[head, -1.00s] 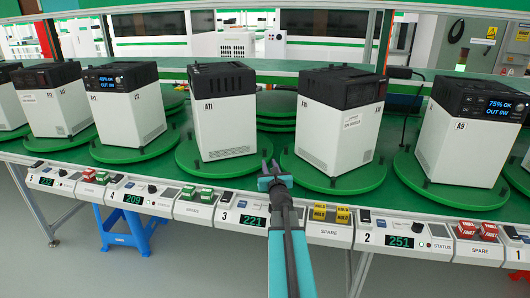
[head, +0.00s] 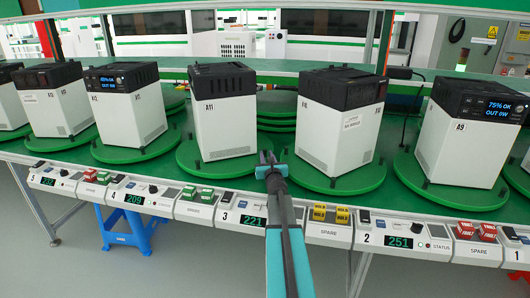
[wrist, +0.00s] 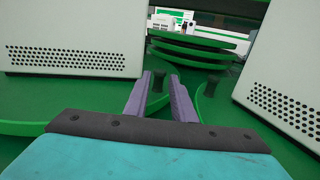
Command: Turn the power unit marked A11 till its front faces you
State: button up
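The power unit A11 (head: 223,117) is a white box with a black top on a green round turntable (head: 190,160). Its visible faces show A11 marks and no lit screen. My gripper (head: 267,158) is at the right edge of that turntable, in the gap before the neighbouring one. In the wrist view, the two purple fingers (wrist: 161,92) stand apart with a dark peg (wrist: 158,80) seen between their tips. Whether they touch it cannot be told. The perforated lower side of a white unit (wrist: 75,62) fills the upper left, probably A11.
A neighbouring unit (head: 335,135) stands close on the right, on its own turntable (head: 345,183); a second peg (wrist: 211,84) shows there. Unit A9 (head: 465,140) is farther right. Control boxes (head: 245,219) line the front edge.

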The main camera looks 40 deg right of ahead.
aim_at(265, 152)
jog(key=shift+p+x, duration=0.3)
jog(key=shift+x, duration=2)
grip_shut()
